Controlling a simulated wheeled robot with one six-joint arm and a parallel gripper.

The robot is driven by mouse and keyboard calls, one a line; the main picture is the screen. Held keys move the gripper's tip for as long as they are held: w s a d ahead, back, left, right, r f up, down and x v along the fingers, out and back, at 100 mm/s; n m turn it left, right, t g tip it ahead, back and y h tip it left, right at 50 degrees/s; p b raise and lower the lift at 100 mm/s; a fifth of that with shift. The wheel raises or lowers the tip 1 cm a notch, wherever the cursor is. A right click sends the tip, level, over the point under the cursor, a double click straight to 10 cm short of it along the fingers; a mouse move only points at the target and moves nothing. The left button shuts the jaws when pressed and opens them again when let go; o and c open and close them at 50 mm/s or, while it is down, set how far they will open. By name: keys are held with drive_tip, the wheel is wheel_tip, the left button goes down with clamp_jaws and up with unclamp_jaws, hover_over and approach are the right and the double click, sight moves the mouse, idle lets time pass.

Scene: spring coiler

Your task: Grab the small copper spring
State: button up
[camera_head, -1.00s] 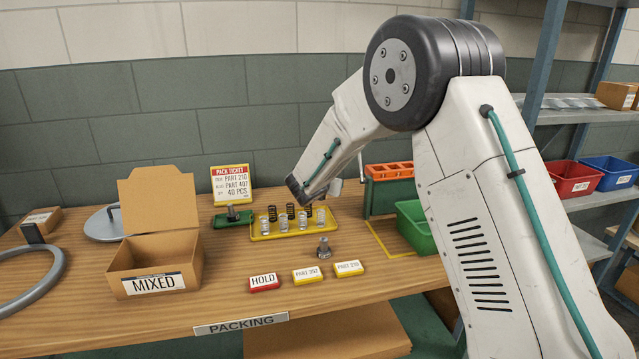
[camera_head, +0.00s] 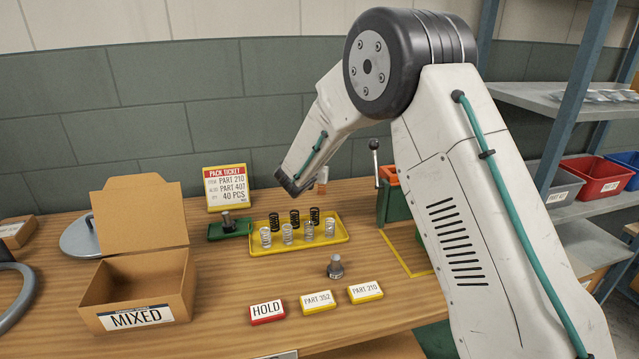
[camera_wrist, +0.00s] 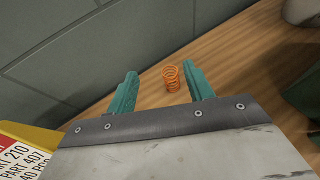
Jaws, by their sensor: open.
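The small copper spring (camera_wrist: 172,78) stands upright on the wooden table, seen in the wrist view. My gripper (camera_wrist: 160,69) is open, with its two teal fingers spread. In that view the spring appears between the fingers, closer to the right one; I see no grip on it. In the head view, my forearm reaches down behind the yellow tray, and my fingers are not clearly seen. A small brownish patch shows beside the arm's end there, but I cannot tell whether it is the spring.
A yellow tray (camera_head: 268,246) holds several silver and black springs. Around it are the pack ticket (camera_head: 227,187), the MIXED box (camera_head: 190,290), a metal part (camera_head: 335,267) and labelled blocks. A wall is behind.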

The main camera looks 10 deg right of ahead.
sight(321, 186)
drive_tip(key=f, duration=0.3)
drive_tip(key=d+f, duration=0.1)
drive_tip(key=f, duration=0.2)
drive_tip(key=shift+w+d, duration=0.4)
drive_tip(key=shift+w, duration=0.25)
drive_tip(key=shift+x, duration=2.95)
drive_tip(key=shift+c, duration=0.3)
drive_tip(key=c, duration=1)
